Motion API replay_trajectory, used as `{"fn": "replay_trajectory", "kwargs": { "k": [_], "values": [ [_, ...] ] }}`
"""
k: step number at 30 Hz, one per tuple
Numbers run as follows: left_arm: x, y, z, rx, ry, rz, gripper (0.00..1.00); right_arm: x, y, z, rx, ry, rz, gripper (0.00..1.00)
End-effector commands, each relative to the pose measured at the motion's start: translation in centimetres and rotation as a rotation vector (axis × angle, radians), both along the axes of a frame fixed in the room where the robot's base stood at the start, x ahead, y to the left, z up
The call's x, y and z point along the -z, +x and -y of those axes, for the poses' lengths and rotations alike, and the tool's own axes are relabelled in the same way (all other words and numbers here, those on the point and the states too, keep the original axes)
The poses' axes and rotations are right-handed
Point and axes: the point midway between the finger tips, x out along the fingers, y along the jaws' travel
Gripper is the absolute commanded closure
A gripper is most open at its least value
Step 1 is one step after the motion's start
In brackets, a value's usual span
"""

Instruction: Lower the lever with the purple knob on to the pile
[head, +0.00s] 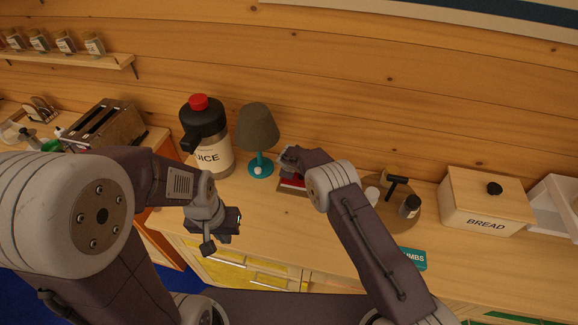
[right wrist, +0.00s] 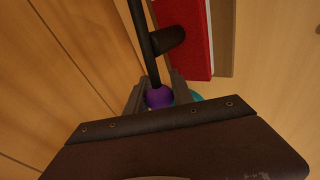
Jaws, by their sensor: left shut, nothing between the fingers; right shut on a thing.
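In the right wrist view a dark lever (right wrist: 146,45) ends in a purple knob (right wrist: 160,97). My right gripper (right wrist: 158,92) is shut on the knob. A red-topped pile (right wrist: 188,45) lies on a brown base (right wrist: 222,40) beside the lever; a dark crosspiece reaches from the lever over its edge. In the head view the pile (head: 292,183) shows partly behind my right gripper (head: 288,158), which hides the knob. I cannot tell how high the lever stands above the pile. My left gripper (head: 208,244) is shut and empty in front of the counter.
A teal lamp (head: 258,135) and a juice dispenser (head: 206,140) stand left of the pile. The log wall is close behind.

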Motion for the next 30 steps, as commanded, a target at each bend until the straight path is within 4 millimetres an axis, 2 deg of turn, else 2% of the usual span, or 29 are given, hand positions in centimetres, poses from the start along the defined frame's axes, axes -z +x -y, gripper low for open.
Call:
{"fn": "replay_trajectory", "kwargs": {
  "k": [1,10,11,12,13,26,30],
  "values": [
    [0.1,0.0,0.0,0.000,0.000,0.000,1.00,0.5,-0.2,0.5,0.007,-0.007,-0.011,1.00],
    [0.0,0.0,0.0,0.000,0.000,0.000,1.00,0.5,-0.3,0.6,0.010,-0.009,-0.013,1.00],
    [0.0,0.0,0.0,0.000,0.000,0.000,1.00,0.5,-0.3,0.6,0.010,-0.009,-0.014,0.66],
    [0.0,0.0,0.0,0.000,0.000,0.000,1.00,0.5,-0.3,0.6,0.010,-0.009,-0.013,0.55],
    [0.0,0.0,0.0,0.000,0.000,0.000,1.00,0.5,-0.2,0.6,0.009,-0.008,-0.012,0.50],
    [0.0,0.0,0.0,0.000,0.000,0.000,1.00,0.3,-0.2,0.3,0.004,-0.005,-0.008,0.50],
    [-1.4,0.0,0.0,0.000,0.000,0.000,1.00,-0.8,-0.2,0.2,0.004,-0.004,-0.007,0.50]
  ]
}}
